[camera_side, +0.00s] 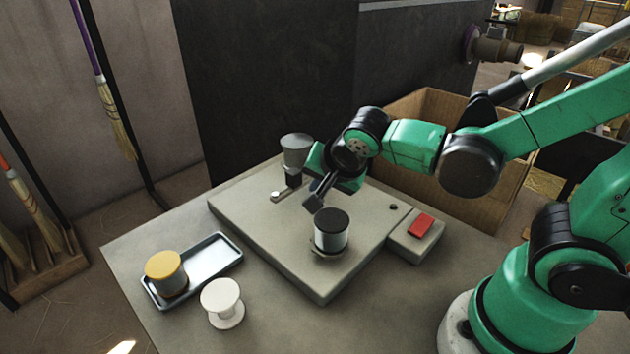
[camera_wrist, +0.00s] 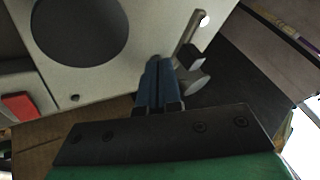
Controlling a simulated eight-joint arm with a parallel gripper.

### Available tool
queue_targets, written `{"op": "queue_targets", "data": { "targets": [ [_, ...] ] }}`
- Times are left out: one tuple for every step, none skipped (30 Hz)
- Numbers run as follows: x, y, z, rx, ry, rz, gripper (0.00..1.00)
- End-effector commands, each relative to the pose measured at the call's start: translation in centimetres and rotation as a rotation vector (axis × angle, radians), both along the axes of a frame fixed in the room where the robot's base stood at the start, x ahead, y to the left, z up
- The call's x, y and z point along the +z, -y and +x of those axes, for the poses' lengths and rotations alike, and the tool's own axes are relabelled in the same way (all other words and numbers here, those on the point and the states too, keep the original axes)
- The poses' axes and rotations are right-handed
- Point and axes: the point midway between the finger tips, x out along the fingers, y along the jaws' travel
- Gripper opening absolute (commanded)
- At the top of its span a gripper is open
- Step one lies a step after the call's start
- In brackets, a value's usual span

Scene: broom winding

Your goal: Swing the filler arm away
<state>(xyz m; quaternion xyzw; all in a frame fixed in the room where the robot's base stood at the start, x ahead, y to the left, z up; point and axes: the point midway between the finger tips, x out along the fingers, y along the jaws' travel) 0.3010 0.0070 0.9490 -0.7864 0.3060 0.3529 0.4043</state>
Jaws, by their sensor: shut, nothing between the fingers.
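The filler arm (camera_side: 281,194) looks to be the short metal bar with a pale round tip beside a dark block, near the grey cylinder (camera_side: 296,148) at the back of the base plate. In the wrist view the bar (camera_wrist: 189,30) runs up from a black block (camera_wrist: 189,58). My gripper (camera_side: 314,202) is shut and empty, tilted down over the plate, between the bar and the black-topped white drum (camera_side: 331,236). In the wrist view its fingertips (camera_wrist: 160,62) are just left of the black block; I cannot tell whether they touch.
A red button (camera_side: 421,225) sits on a box at the plate's right. A metal tray (camera_side: 215,258) with a yellow-topped spool (camera_side: 166,273) and a white spool (camera_side: 222,302) are at front left. A cardboard box (camera_side: 430,105) stands behind. The plate's front left is clear.

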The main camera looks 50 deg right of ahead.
Motion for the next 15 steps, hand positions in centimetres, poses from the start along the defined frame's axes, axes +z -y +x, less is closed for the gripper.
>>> {"op": "queue_targets", "data": {
  "targets": [
    [0.5,-0.3,-0.4,0.002,0.000,0.000,0.00],
    [0.8,-0.4,-0.6,0.002,0.000,0.000,0.00],
    [1.2,-0.6,-0.8,0.003,-0.001,-0.001,0.00],
    [1.6,-0.8,-1.0,0.003,-0.001,-0.001,0.00],
    [1.9,-1.0,-1.2,0.002,-0.002,-0.001,0.00],
    [2.4,-1.2,-1.5,0.003,-0.001,-0.001,0.00],
    [2.7,-1.3,-1.7,0.003,-0.001,-0.001,0.00],
    [3.1,-1.5,-2.0,0.003,-0.001,-0.001,0.00],
    [3.6,-1.7,-2.2,0.003,-0.001,-0.001,0.00],
    [3.9,-1.9,-2.4,0.003,-0.001,-0.001,0.00],
    [4.2,-2.1,-2.6,0.002,-0.002,-0.001,0.00],
    [4.6,-2.2,-2.8,0.002,-0.002,-0.001,0.00],
    [4.9,-2.3,-3.0,0.002,-0.002,-0.001,0.00],
    [5.2,-2.5,-3.1,0.001,-0.001,-0.001,0.00],
    [5.6,-2.7,-3.3,0.003,-0.001,-0.001,0.00]
  ]
}}
